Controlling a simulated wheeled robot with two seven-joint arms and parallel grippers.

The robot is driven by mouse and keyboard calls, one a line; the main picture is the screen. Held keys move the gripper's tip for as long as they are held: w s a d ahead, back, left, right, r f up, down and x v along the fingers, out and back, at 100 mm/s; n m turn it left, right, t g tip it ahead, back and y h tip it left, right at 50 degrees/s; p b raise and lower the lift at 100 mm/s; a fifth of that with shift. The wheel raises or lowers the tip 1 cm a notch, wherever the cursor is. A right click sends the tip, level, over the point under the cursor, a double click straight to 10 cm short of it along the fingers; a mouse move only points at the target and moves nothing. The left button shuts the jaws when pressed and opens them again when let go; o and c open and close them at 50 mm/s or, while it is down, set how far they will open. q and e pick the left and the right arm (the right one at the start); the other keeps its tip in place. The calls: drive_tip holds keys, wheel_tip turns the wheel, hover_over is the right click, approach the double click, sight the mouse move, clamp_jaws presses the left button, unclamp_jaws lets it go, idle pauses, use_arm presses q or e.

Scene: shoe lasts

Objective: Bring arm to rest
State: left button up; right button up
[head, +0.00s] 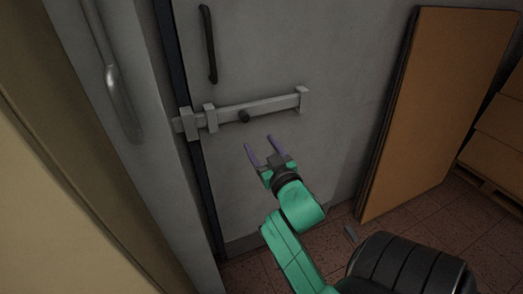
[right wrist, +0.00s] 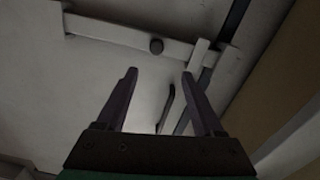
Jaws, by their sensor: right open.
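My right gripper (head: 262,150) is open and empty in the head view, on a green arm that comes up from the bottom. Its two purple fingers point up toward a grey door (head: 270,60), a little below the sliding bolt (head: 265,107). In the right wrist view the open fingers (right wrist: 158,80) show with nothing between them. My left gripper is not in view.
A dark vertical handle (head: 209,45) is on the door above the bolt. A silver handle (head: 115,90) is on the panel at left. A large brown board (head: 435,110) leans at right, beside stacked boxes (head: 500,130) on a pallet. Tiled floor (head: 420,220) shows below.

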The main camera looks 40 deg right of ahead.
idle(0.5)
drive_tip(key=w+a+f+n+g+y, duration=0.1)
drive_tip(key=a+f+g+y, duration=0.15)
drive_tip(key=f, duration=0.95)
drive_tip(key=w+a+f+n+g+y, duration=0.1)
drive_tip(key=w+a+f+g, duration=0.15)
drive_tip(key=f, duration=0.95)
drive_tip(key=s+a+f+n+g+y, duration=0.1)
drive_tip(key=s+a+f, duration=0.15)
drive_tip(key=f, duration=0.55)
drive_tip(key=s+a+f+g+y, duration=0.1)
drive_tip(key=s+f+g, duration=0.1)
drive_tip(key=s+f, duration=0.35)
drive_tip(key=s+a+f+g, duration=0.1)
drive_tip(key=s+f+g, duration=0.1)
drive_tip(key=s+f, duration=0.35)
drive_tip(key=s+a+f+g, duration=0.1)
drive_tip(key=s+f, duration=0.2)
drive_tip(key=f, duration=0.5)
drive_tip(key=s+d+f+g, duration=0.1)
drive_tip(key=s+f, duration=0.4)
drive_tip(key=s, duration=0.5)
drive_tip(key=s+d+f+n+g, duration=0.1)
drive_tip(key=s+f+g, duration=0.3)
drive_tip(key=s, duration=0.6)
drive_tip(key=shift+f, duration=0.35)
drive_tip(key=shift+w, duration=0.1)
